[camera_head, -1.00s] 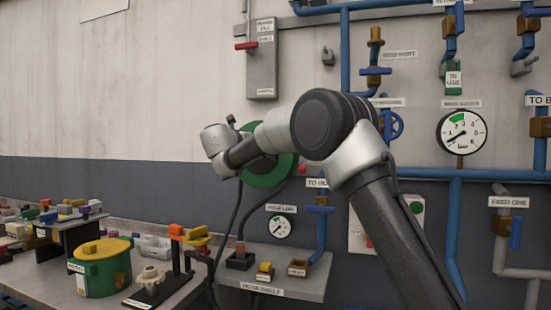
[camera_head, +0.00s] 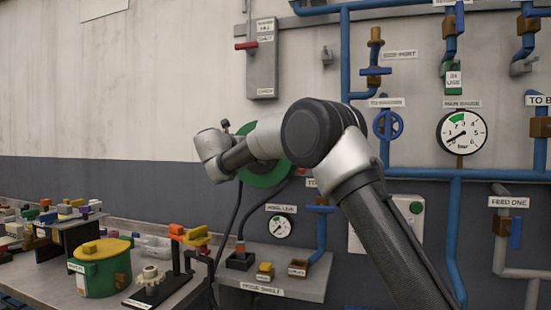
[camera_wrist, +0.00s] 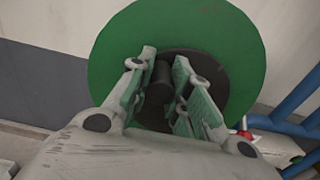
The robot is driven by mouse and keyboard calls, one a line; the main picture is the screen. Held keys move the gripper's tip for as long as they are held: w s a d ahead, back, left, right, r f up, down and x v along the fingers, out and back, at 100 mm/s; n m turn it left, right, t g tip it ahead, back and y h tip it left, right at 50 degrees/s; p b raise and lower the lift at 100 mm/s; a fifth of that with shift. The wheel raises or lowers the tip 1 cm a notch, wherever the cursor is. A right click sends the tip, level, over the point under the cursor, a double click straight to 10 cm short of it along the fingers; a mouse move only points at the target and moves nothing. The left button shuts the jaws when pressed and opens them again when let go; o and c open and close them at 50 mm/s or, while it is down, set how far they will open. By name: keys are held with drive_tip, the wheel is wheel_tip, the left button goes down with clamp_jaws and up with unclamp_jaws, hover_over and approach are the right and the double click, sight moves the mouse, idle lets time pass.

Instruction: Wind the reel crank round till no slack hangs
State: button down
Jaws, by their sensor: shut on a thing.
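The green reel (camera_head: 268,178) is on the wall in the head view, partly hidden behind my arm. In the wrist view its round green disc (camera_wrist: 115,60) fills the upper middle, with a dark hub in front. My gripper (camera_wrist: 164,80) is shut on the dark crank handle (camera_wrist: 161,84), which sits between its two fingers. In the head view my wrist covers the fingers and handle. A dark hose (camera_head: 235,222) hangs below the reel, and a second dark line curves down to a block on the shelf.
The shelf (camera_head: 305,287) below carries small blocks, with a gauge (camera_head: 280,227) above it. A table at the left holds a green-and-yellow pot (camera_head: 100,272) and a stand with an orange top.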

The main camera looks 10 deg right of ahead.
drive_tip(key=shift+a+f, duration=0.1)
drive_tip(key=shift+f, duration=0.05)
drive_tip(key=shift+w+a+f, duration=0.25)
drive_tip(key=shift+a+f, duration=0.15)
drive_tip(key=shift+f, duration=0.15)
drive_tip(key=shift+f, duration=0.15)
drive_tip(key=shift+w+a+f, duration=0.1)
drive_tip(key=shift+a+f, duration=0.1)
drive_tip(key=shift+f, duration=0.3)
drive_tip(key=shift+f, duration=0.7)
drive_tip(key=shift+f, duration=0.15)
